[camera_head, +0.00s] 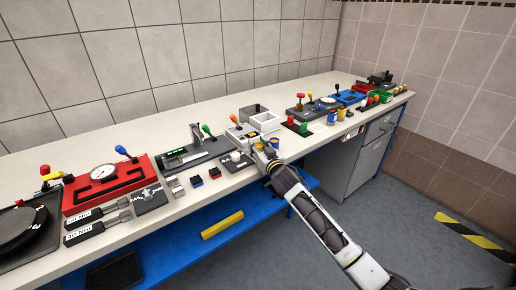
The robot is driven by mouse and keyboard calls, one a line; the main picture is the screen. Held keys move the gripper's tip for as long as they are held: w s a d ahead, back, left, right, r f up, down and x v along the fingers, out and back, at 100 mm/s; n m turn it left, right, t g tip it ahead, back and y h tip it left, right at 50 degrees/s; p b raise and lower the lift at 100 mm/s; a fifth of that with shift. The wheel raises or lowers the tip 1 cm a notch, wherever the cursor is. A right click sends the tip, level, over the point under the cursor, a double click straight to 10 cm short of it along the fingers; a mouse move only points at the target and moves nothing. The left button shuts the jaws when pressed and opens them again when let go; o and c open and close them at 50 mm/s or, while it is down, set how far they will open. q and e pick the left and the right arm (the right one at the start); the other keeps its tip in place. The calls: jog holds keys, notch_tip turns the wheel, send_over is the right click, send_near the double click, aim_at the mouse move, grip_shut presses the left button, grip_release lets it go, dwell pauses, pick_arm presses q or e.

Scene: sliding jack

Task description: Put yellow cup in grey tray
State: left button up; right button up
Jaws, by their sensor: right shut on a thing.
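My right gripper (268,153) reaches in from the lower right and is at the bench's front edge, near the middle of the picture. It is shut on a small yellow cup (274,142), which shows at its fingertips. The cup is small here, and the fingers partly hide it. The grey tray (252,109) stands behind the gripper, towards the wall, beside a white tray (266,124). The gripper and cup are apart from the grey tray. My left gripper is not in view.
Left of the gripper is a grey sliding device with a green-lit panel (187,154) and a red box with a dial (105,180). To the right stand red and green buttons (297,123) and blue and green bins. The bench (222,118) has bare strips along the wall.

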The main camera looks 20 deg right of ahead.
aim_at(258, 145)
jog(key=shift+r, duration=0.65)
notch_tip(258, 145, up, 9)
jog(key=shift+f+p, duration=0.2)
jog(key=shift+p, duration=0.6)
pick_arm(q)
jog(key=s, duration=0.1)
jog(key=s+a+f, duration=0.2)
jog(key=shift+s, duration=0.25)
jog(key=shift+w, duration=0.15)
